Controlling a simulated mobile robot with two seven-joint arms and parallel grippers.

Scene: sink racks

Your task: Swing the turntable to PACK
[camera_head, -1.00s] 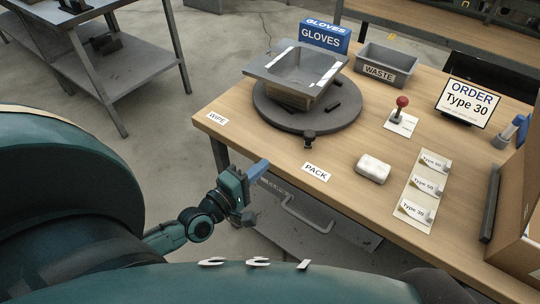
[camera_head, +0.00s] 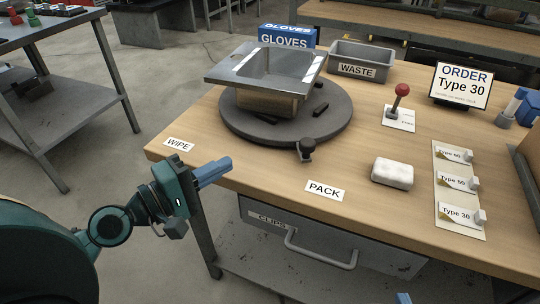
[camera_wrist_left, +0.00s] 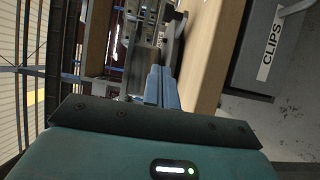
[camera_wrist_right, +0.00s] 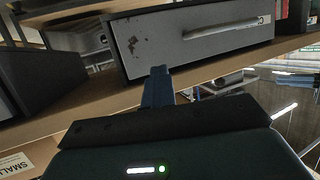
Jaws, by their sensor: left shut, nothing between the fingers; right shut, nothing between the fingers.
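The round dark turntable (camera_head: 236,118) lies on the wooden bench. A steel sink (camera_head: 222,72) stands on a block on it. Its black knob (camera_head: 306,152) sticks out at the front edge, between the WIPE label (camera_head: 179,144) and the PACK label (camera_head: 325,191), nearer PACK. My left gripper (camera_head: 226,166) is shut and empty, at the bench's front edge right of WIPE, apart from the knob. Its blue fingers also show in the left wrist view (camera_wrist_left: 160,88). My right gripper (camera_wrist_right: 158,85) is shut and empty; only a blue tip shows at the head view's bottom edge (camera_head: 403,298).
A white block (camera_head: 393,173) lies right of PACK. Behind are a red-topped lever (camera_head: 400,95), a WASTE bin (camera_head: 362,62) and a GLOVES box (camera_head: 287,37). Type cards (camera_head: 459,207) lie at right. A CLIPS drawer (camera_head: 330,240) with a handle sits under the bench.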

